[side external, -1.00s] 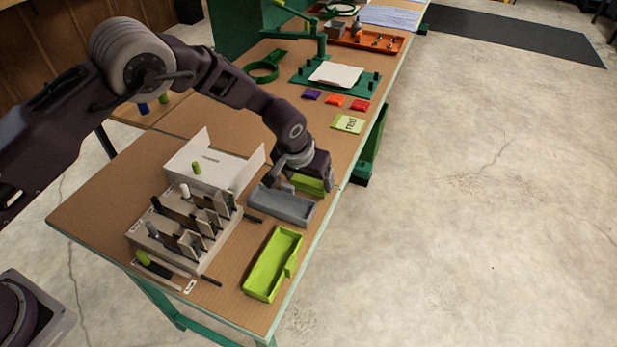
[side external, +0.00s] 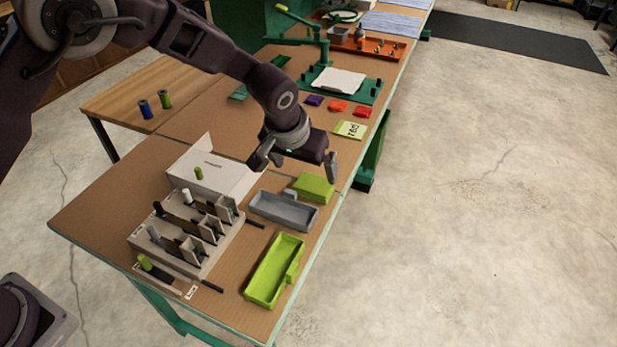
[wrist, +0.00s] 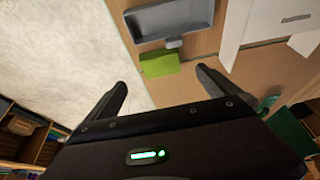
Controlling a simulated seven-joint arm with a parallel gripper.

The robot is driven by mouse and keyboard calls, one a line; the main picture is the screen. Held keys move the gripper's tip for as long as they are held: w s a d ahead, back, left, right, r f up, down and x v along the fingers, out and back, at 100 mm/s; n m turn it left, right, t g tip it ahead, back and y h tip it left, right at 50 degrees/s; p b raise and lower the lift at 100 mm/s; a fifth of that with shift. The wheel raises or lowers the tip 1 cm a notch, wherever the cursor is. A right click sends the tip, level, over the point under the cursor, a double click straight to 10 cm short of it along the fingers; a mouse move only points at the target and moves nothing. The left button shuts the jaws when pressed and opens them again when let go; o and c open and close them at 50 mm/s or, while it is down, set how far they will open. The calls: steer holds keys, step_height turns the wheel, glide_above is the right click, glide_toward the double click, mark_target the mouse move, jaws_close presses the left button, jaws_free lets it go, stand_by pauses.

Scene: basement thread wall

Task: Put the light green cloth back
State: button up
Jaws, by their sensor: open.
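A light green block-like piece (side external: 315,188), which looks like the folded cloth, lies on the brown work table beside the far end of the grey tray (side external: 283,212). It also shows in the wrist view (wrist: 160,64), beside the grey tray (wrist: 170,20). My gripper (side external: 295,168) is open and empty above the piece, with its fingers spread wide and apart from it. In the wrist view, the piece lies beyond the gap between my fingertips (wrist: 162,80). A flat pale green card (side external: 350,130) with dark marks lies farther back.
A lime green tray (side external: 273,270) stands near the front edge. A grey rack (side external: 185,235) with spools and a white box (side external: 210,175) stand to the left. Purple (side external: 314,100), orange (side external: 337,106) and red (side external: 362,112) pieces lie behind. The right table edge is close.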

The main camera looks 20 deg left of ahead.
steer(key=v, duration=0.2)
steer(key=shift+s+r, duration=0.1)
steer(key=shift+r, duration=0.15)
steer(key=s+a+r, duration=0.6)
steer(key=s+r, duration=0.1)
steer(key=r, duration=0.2)
steer(key=s+a+r, duration=0.7)
steer(key=r, duration=0.2)
steer(key=s+a, duration=0.2)
steer(key=s, duration=0.8)
steer(key=s+a+t, duration=0.1)
steer(key=s+a, duration=0.2)
steer(key=s, duration=0.7)
steer(key=shift+a, duration=0.2)
steer(key=shift+r, duration=0.2)
